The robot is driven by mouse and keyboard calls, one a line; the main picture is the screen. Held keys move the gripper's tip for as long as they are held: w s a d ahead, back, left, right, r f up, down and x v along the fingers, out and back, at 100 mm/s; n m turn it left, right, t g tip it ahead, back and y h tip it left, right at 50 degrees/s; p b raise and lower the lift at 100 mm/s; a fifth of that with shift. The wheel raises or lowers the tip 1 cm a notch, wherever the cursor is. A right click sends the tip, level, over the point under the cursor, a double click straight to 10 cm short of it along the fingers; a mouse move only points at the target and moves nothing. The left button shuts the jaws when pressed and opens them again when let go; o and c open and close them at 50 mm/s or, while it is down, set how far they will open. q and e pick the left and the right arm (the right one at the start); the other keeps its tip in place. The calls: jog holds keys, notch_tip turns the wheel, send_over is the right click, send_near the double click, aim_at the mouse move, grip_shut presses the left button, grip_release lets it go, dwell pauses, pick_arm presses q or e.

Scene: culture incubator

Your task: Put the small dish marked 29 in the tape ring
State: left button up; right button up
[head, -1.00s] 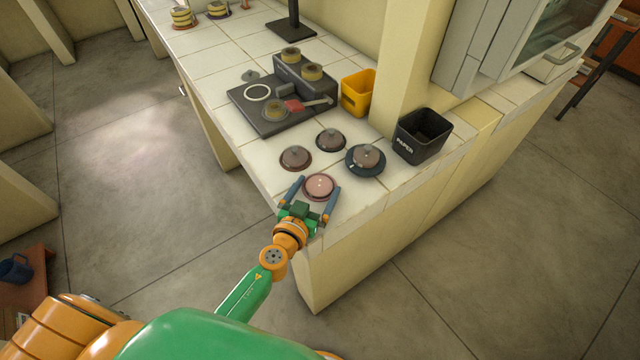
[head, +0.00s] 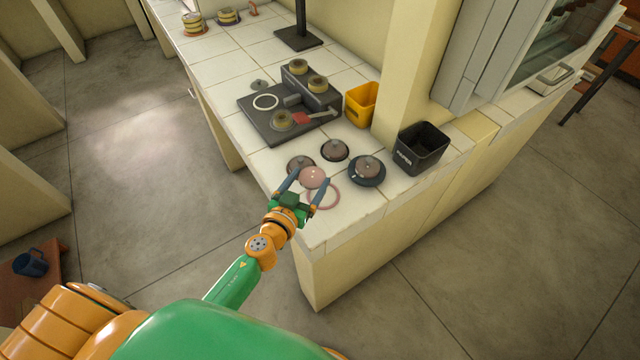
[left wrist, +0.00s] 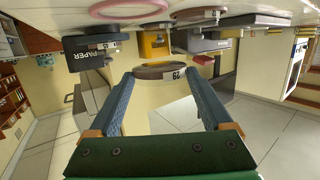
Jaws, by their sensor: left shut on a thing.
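The small dish marked 29 (head: 313,176) is round and pinkish. My left gripper (head: 307,184) is shut on it and holds it above the near end of the tiled counter. In the left wrist view, the dish (left wrist: 152,72) sits between the fingertips, with its label 29 facing the camera. A white ring (head: 265,101), which looks like the tape ring, lies on the dark grey platform (head: 262,123) farther back; no dish is in it. My right gripper is not in view.
A pink ring (head: 334,198) lies on the counter beneath the dish. Lidded dishes (head: 334,150) and (head: 367,169) stand behind it, another partly hidden. A yellow bin (head: 361,104) and black PAPER bin (head: 420,147) stand right. The platform also carries several dishes and a red-ended tool (head: 302,118).

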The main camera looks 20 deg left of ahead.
pick_arm(q)
jog(key=a+r, duration=0.7)
jog(key=a, duration=0.4)
jog(key=s+d+r+m+g+h+b, duration=0.1)
jog(key=s+d+r+m+h, duration=0.2)
jog(key=d+r+h, duration=0.15)
jog(key=s+d+r+m+g+h, duration=0.2)
jog(key=s+d+r+m+h, duration=0.15)
jog(key=r, duration=0.25)
jog(key=s+d+f+m+g+h+b, duration=0.15)
jog(key=s+d+m+g+h, duration=0.25)
jog(key=s, duration=0.5)
jog(key=w+a+r+n+t+y+p, duration=0.15)
jog(key=w+a+n+t+y, duration=0.35)
jog(key=w, duration=0.6)
jog(key=w+a+f+n+t+y+p, duration=0.1)
jog(key=w+a+f+n+y, duration=0.1)
jog(key=f, duration=0.3)
jog(key=w+a+f+n+t+y+p, duration=0.1)
jog(key=w+a+f+n+y, duration=0.1)
jog(key=a+f+y, duration=0.3)
jog(key=shift+a+f+n, duration=0.15)
jog(key=shift+f+n, duration=0.35)
jog(key=shift+n, duration=0.25)
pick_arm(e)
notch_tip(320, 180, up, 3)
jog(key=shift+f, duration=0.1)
